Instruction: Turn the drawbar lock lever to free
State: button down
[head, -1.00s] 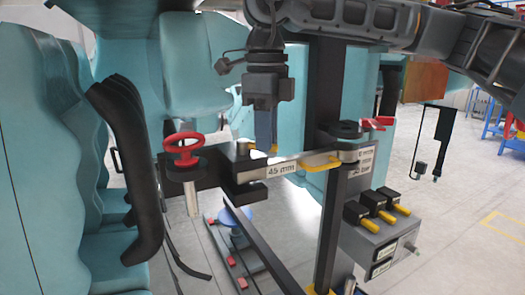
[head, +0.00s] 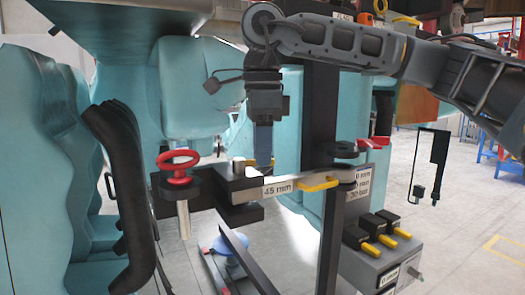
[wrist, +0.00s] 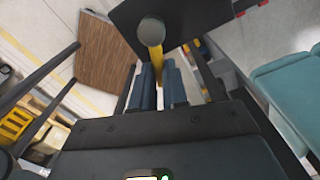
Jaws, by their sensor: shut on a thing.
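The drawbar lock lever shows as a yellow bar in the wrist view (wrist: 157,60), running from a round grey pin (wrist: 151,31) back between my fingers. In the head view only a small yellow part (head: 273,160) shows beside my gripper (head: 263,165); the rest is hidden. My gripper points down over the dark drawbar block, just right of the grey pin (head: 239,166). In the wrist view my gripper's blue-grey fingers (wrist: 159,76) are shut on the yellow lever. I cannot read any lock or free marking.
A red handwheel (head: 178,166) stands left of the block. A bar marked 45 mm (head: 279,189), with a yellow handle (head: 318,184), runs right to a dark post (head: 327,235). A red lever (head: 370,143) and a grey box (head: 378,262) with yellow-tipped levers stand right.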

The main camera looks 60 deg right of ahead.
jog(key=c, duration=1.1)
grip_release()
jog(key=shift+c, duration=0.2)
jog(key=shift+r+p, duration=0.3)
jog(key=shift+r, duration=3.6)
